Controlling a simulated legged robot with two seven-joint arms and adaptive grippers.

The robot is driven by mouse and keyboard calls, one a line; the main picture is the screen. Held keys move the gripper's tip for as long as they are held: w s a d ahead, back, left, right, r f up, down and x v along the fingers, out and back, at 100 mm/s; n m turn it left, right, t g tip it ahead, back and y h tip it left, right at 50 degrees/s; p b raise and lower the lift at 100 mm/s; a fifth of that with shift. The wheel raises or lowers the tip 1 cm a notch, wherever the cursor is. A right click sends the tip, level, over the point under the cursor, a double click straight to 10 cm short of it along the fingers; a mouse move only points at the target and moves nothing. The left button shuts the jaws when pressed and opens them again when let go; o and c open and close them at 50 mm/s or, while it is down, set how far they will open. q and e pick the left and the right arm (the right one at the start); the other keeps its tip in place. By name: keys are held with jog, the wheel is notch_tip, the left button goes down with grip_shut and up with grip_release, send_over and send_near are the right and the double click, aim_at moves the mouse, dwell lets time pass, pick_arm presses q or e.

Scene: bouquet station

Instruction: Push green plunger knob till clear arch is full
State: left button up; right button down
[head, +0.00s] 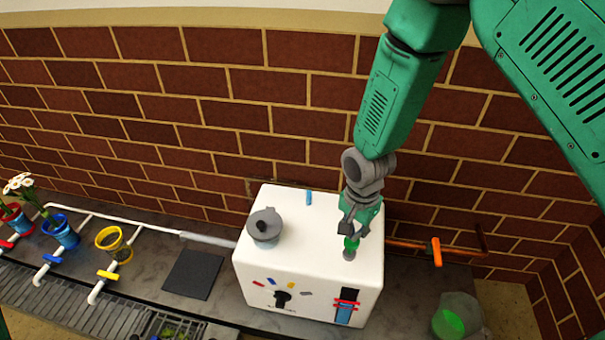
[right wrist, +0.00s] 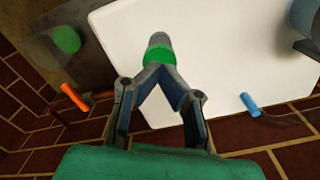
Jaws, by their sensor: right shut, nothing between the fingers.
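The green plunger knob (head: 351,244) stands on a grey stem on the top of the white box (head: 300,262), near its right side. My right gripper (head: 350,231) is shut and empty, pointing down at the knob. In the right wrist view the fingertips (right wrist: 154,68) meet right at the green knob (right wrist: 158,57); they look to be touching it or very close. A small window with blue fill and a red marker (head: 346,307) is on the box's front; I cannot tell for sure that it is the clear arch. My left gripper is not in view.
A grey lidded pot (head: 265,228) and a blue lever (head: 308,197) are on the box top. An orange-handled valve (head: 436,251) and a round container with green contents (head: 455,318) are at the right. Coloured flower pots (head: 61,232) and white pipes stand at the left.

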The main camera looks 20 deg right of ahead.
jog(key=shift+f+b, duration=0.8)
jog(key=shift+f, duration=1.1)
jog(key=shift+r, duration=0.1)
notch_tip(320, 180, up, 5)
jog(key=p, duration=0.5)
jog(key=shift+f, duration=0.2)
jog(key=shift+f, duration=0.25)
